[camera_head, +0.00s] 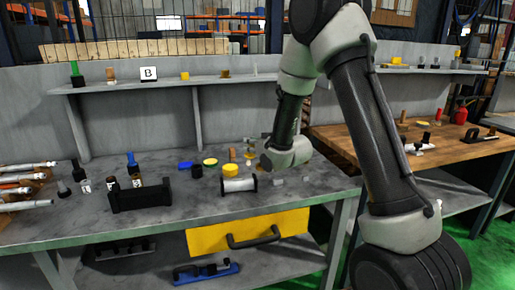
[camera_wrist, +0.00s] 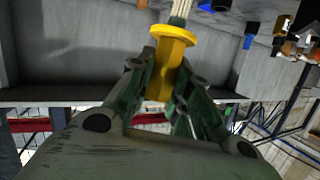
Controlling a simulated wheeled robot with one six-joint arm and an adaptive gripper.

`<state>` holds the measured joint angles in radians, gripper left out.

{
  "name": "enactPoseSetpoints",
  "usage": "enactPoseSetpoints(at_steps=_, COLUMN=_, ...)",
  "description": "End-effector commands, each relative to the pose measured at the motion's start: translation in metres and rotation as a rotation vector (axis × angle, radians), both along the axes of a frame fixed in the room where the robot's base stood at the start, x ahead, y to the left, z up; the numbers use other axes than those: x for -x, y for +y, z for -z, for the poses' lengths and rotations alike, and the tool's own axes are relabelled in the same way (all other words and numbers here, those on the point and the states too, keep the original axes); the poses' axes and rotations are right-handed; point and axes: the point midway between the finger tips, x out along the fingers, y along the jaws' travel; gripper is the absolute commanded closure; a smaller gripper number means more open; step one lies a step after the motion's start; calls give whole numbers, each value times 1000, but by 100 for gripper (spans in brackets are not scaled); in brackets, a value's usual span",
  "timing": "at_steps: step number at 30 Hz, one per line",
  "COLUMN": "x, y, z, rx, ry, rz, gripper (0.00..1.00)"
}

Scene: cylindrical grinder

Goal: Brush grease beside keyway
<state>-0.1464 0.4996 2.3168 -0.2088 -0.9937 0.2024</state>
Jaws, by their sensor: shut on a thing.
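My gripper (camera_wrist: 168,72) is shut on a yellow flanged handle (camera_wrist: 174,34), probably the brush, with a pale stem reaching to the top edge of the wrist view. Its far end is out of that view. In the head view my gripper (camera_head: 252,147) is over the grey bench, just above and behind a pale cylinder (camera_head: 239,185) lying between black end supports, perhaps the shaft. No keyway can be made out. A yellow round tin (camera_head: 210,162), perhaps grease, sits left of my gripper.
A black open holder (camera_head: 140,197) and dark bottles stand left on the bench, with several pale rods (camera_head: 25,190) at far left. A blue item (camera_head: 185,165) lies near the tin. A shelf (camera_head: 150,83) runs behind. The bench front between the holder and cylinder is fairly clear.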

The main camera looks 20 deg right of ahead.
Motion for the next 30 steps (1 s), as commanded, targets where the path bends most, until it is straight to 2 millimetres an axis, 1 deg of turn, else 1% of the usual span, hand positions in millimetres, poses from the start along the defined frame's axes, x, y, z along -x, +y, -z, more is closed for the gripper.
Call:
enactPoseSetpoints(at_steps=11, x=0, y=-1, z=-1, rx=-12, ry=-9, rz=3, gripper=100)
enactPoseSetpoints(at_steps=14, x=0, y=-1, z=3, rx=-12, ry=-8, rz=3, gripper=100)
enactPoseSetpoints(at_steps=25, x=0, y=-1, z=38, rx=-12, ry=-5, rz=4, gripper=100)
enactPoseSetpoints(at_steps=30, x=0, y=-1, z=49, rx=-11, ry=-7, rz=3, gripper=100)
